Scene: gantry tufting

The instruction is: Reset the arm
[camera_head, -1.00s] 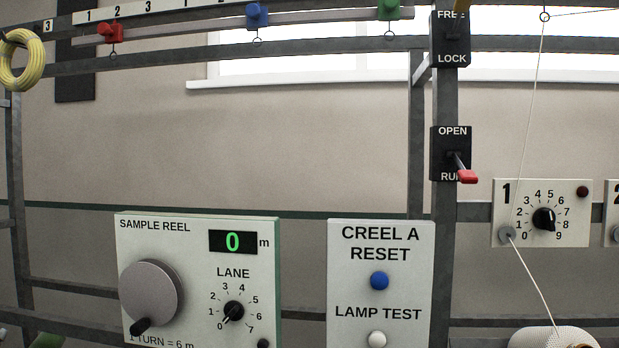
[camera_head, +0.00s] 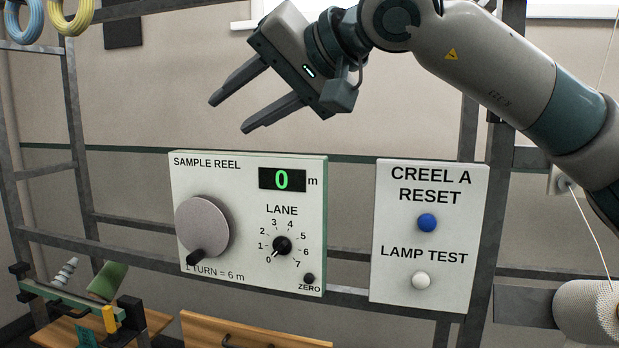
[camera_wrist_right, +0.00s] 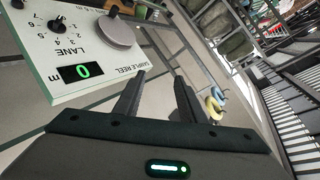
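My right gripper (camera_head: 228,112) comes in from the upper right in the head view. Its two fingers are spread apart with nothing between them, pointing down and left. It hangs above and in front of the sample reel panel (camera_head: 240,170), not touching it. The right wrist view also shows the open fingers (camera_wrist_right: 157,95), with the sample reel panel (camera_wrist_right: 50,50) at upper left. My left gripper is not in the head view.
The sample reel panel has a crank wheel (camera_head: 202,226), a lane knob (camera_head: 282,245) near 0 and a display (camera_head: 282,179) reading 0. The creel A reset panel (camera_head: 430,255) has a blue button (camera_head: 427,222) and a white button (camera_head: 421,280). A yarn cone (camera_head: 590,311) stands at right. Yarn rings (camera_head: 70,14) hang upper left.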

